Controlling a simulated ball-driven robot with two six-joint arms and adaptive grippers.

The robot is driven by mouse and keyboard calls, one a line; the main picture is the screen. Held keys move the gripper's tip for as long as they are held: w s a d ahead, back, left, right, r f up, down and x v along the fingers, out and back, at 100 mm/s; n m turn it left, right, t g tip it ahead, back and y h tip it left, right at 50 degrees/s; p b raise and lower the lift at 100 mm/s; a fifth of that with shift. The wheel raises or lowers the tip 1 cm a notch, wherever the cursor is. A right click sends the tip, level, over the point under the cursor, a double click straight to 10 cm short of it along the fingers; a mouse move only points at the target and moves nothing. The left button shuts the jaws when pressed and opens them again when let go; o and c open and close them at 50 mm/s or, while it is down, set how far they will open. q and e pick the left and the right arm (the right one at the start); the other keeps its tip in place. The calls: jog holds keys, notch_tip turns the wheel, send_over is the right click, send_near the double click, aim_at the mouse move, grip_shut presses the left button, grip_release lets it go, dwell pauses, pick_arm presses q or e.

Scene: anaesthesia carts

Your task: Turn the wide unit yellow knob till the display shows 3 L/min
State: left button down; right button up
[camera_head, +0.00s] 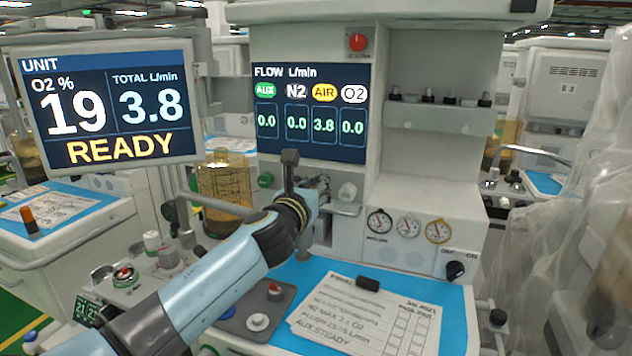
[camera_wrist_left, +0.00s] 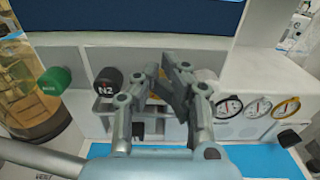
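The wide unit's flow display (camera_head: 311,112) reads AUX 0.0, N2 0.0, AIR 3.8 under a yellow label, and O2 0.0. The side screen (camera_head: 108,103) shows O2 19 %, total 3.8 L/min and READY. My left gripper (camera_head: 303,172) is at the knob row below the flow display, its fingers toward the panel. In the left wrist view, the left gripper (camera_wrist_left: 161,66) has its two fingers close together in front of the yellow knob's place. A little yellow shows behind them, the rest is hidden. Whether they grip it is unclear. My right gripper is not in view.
A green knob (camera_wrist_left: 55,80) and black N2 knob (camera_wrist_left: 107,82) are left of the fingers; a white knob (camera_head: 347,191) is to the right. A red knob (camera_head: 357,42) sits above the display. Gauges (camera_head: 409,227) and an off/on switch (camera_head: 455,270) are lower right.

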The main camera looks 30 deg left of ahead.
pick_arm(q)
jog(key=shift+s+f, duration=0.1)
jog(key=shift+f, duration=0.35)
jog(key=shift+r+p+v, duration=0.25)
jog(key=shift+p+v, duration=0.05)
jog(key=shift+v, duration=0.65)
jog(key=shift+r+p+v, duration=0.2)
jog(key=shift+p+v, duration=0.15)
jog(key=shift+v, duration=0.65)
jog(key=shift+r+p+v, duration=0.25)
jog(key=shift+p+v, duration=0.05)
jog(key=shift+v, duration=0.65)
jog(key=shift+d, duration=0.1)
